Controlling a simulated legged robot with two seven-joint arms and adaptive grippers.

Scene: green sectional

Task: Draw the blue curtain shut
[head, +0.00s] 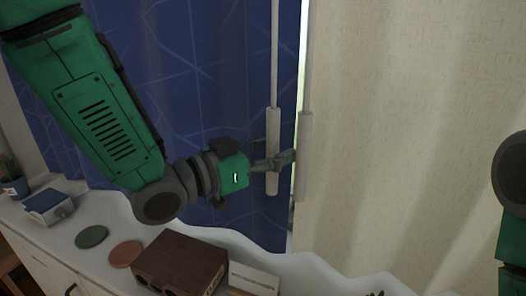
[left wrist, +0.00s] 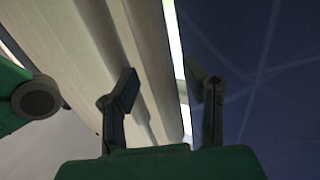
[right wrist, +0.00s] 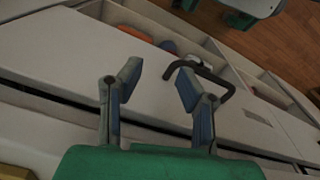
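The blue curtain (head: 185,60) hangs at the left in the head view, and the cream curtain (head: 420,120) hangs at the right. A narrow bright gap (head: 302,50) lies between them. A pale wand (head: 273,130) hangs at the blue curtain's edge; another pale wand (head: 306,150) hangs by the cream one. My left gripper (head: 278,160) is at the blue side's wand handle, one finger crossing in front of it. In the left wrist view its fingers (left wrist: 165,95) are apart; firm contact cannot be told. My right gripper (right wrist: 160,90) is open and empty.
A white wavy-edged cabinet (head: 90,215) stands below the curtains. It carries a brown box (head: 180,262), a green disc (head: 91,237), a terracotta disc (head: 125,254) and a blue-and-white box (head: 48,206). The right wrist view shows a dark handle (right wrist: 222,82) and open compartments.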

